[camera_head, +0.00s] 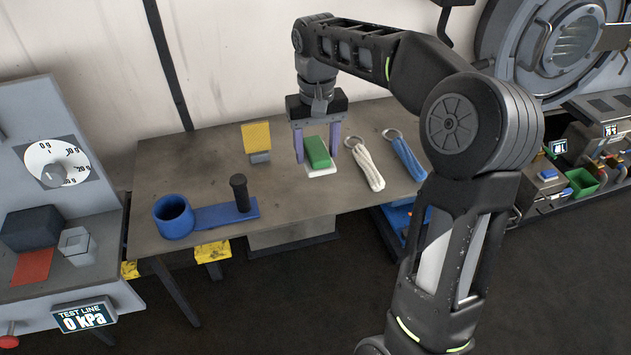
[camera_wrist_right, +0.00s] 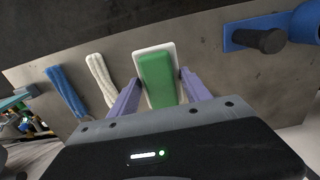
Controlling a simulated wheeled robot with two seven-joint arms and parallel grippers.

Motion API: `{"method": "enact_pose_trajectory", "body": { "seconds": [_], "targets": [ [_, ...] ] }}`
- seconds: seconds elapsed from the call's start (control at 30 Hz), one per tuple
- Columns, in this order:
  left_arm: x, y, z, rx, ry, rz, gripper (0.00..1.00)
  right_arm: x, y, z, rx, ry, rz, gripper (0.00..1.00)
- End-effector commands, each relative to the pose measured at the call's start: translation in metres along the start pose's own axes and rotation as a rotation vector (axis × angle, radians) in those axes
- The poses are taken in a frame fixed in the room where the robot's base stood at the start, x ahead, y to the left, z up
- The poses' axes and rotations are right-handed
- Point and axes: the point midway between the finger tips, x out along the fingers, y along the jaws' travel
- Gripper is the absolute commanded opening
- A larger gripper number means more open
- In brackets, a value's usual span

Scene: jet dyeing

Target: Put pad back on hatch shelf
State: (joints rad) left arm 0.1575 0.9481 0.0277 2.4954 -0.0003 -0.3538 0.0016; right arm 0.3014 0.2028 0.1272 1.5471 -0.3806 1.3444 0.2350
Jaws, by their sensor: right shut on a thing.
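A green pad with a white base shows between the purple fingers of my right gripper (camera_head: 317,158). The pad (camera_head: 317,151) also shows in the wrist view (camera_wrist_right: 157,78), green on top with a white rim around it. My right gripper is shut on the pad, with one finger on each side, over the grey shelf (camera_head: 225,165). Whether the pad's underside touches the shelf cannot be told. My left gripper is not in view.
To the right lie a white looped strap (camera_head: 362,167) and a blue one (camera_head: 409,158). To the left stand a yellow block (camera_head: 257,137), a black handle (camera_head: 240,190) on a blue plate, and a blue cup (camera_head: 174,218). The shelf's left back is bare.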

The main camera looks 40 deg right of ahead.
Motion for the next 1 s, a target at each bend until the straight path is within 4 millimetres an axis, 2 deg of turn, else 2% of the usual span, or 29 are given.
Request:
{"method": "enact_pose_trajectory", "body": {
  "seconds": [0.2, 0.3, 0.63, 0.9, 1.0],
  "targets": [
    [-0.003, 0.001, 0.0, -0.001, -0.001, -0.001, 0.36, 0.039, 0.0, 0.002, 0.0, -0.005, 0.0, 0.23],
    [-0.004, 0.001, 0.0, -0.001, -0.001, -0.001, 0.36, 0.049, 0.001, 0.001, 0.001, -0.003, 0.001, 0.23],
    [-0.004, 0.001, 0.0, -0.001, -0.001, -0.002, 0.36, 0.052, 0.0, 0.0, 0.001, -0.001, 0.0, 0.23],
    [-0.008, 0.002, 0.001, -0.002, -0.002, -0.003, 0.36, 0.084, 0.0, 0.001, 0.0, -0.004, 0.0, 0.23],
    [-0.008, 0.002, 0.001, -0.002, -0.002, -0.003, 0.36, 0.088, 0.0, 0.001, 0.0, -0.001, 0.0, 0.23]
  ]
}}
